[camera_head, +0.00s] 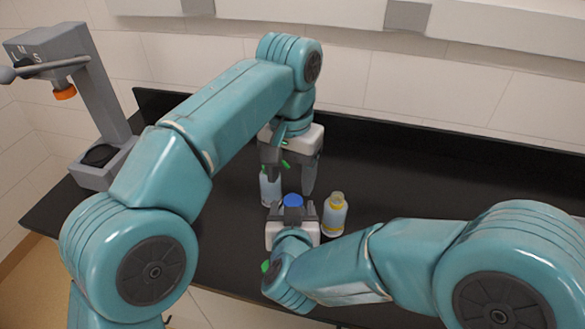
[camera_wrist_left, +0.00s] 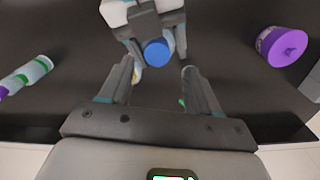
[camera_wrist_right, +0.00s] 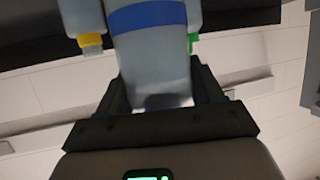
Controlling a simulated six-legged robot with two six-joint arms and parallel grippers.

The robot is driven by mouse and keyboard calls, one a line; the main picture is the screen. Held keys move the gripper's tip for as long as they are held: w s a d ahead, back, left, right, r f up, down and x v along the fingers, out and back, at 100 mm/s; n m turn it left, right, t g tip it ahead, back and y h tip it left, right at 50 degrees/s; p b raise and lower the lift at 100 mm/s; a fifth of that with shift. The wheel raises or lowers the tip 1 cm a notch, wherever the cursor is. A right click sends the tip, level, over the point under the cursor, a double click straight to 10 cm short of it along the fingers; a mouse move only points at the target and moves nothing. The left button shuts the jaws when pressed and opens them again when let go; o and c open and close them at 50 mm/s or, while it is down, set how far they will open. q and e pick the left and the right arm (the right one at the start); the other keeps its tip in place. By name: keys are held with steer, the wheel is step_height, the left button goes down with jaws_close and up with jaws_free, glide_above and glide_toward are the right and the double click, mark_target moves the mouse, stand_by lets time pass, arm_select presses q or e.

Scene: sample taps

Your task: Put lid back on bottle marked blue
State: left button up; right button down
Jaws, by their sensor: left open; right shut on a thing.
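My right gripper (camera_head: 293,222) is shut on the bottle with a blue band (camera_wrist_right: 148,17). Its body shows between the jaws in the right wrist view. A blue lid (camera_head: 293,200) shows as a solid blue disc at the top of this bottle; it also shows in the left wrist view (camera_wrist_left: 156,52). I cannot tell whether it is fully seated, since the gripper hides the joint. My left gripper (camera_head: 292,178) is open and empty just behind and above the lid. In the left wrist view its fingers are spread apart below the lid.
A yellow-marked bottle (camera_head: 335,215) stands close on the right. Another pale bottle (camera_head: 270,186) stands on the left, partly behind my left gripper. A purple container (camera_wrist_left: 283,45) shows in the left wrist view. A grey machine (camera_head: 92,100) stands at the counter's left end. The counter's right side is clear.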

mark_target(293, 200)
arm_select(q)
steer(key=n, duration=0.2)
steer(key=r+n, duration=0.2)
steer(key=n, duration=0.1)
steer(key=shift+a+n, duration=0.2)
steer(key=shift+n, duration=0.1)
steer(key=shift+d+r+n, duration=0.1)
steer(key=shift+r+n, duration=0.05)
steer(key=shift+n, duration=0.35)
steer(key=shift+w+d+r, duration=0.1)
steer(key=shift+w+d, duration=0.05)
steer(key=shift+d, duration=0.25)
steer(key=shift+f, duration=4.1)
